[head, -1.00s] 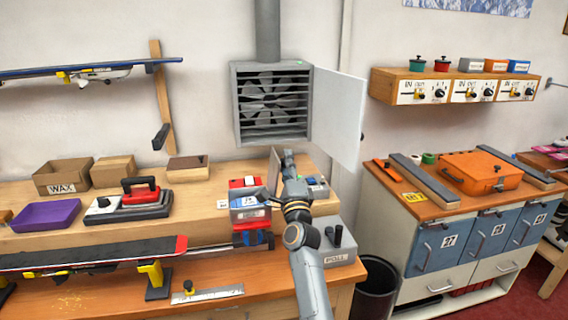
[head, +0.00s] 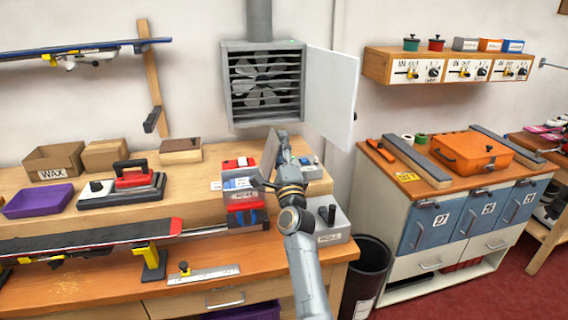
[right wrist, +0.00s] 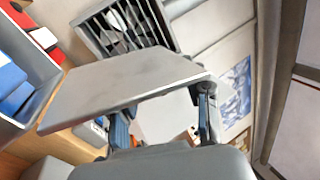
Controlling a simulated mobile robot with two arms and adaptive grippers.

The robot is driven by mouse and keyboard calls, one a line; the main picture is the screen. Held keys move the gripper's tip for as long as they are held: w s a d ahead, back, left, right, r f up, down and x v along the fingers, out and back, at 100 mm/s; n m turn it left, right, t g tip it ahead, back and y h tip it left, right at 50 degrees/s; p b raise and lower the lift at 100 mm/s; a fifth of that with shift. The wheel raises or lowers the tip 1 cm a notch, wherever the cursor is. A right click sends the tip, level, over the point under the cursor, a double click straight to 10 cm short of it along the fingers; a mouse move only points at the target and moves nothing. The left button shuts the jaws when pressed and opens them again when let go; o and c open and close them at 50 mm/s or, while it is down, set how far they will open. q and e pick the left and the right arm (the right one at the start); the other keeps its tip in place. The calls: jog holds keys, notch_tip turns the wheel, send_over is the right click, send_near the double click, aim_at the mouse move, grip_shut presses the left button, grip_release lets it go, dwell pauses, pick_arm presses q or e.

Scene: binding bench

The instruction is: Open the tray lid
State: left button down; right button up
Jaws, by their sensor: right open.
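The grey tray (head: 256,193) stands at the right end of the bench's raised shelf, with a small label on its front. Its grey lid (head: 268,155) stands steeply raised on the tray's right side. In the right wrist view the lid (right wrist: 130,85) is a broad plate in front of the fingers, and the open tray (right wrist: 45,68) shows red and blue blocks inside. My right gripper (head: 282,145) is open, on the right of the lid and close to it. I cannot tell whether a finger touches it. My left gripper is out of view.
A grey box (head: 332,237) with dark handles sits right of my right arm. The vent's open door (head: 332,97) hangs above. A black bin (head: 370,268) stands between the bench and the cabinet (head: 440,215). A ski (head: 90,240) lies along the bench front.

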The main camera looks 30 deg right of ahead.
jog(key=v, duration=1.1)
jog(key=shift+d, duration=0.1)
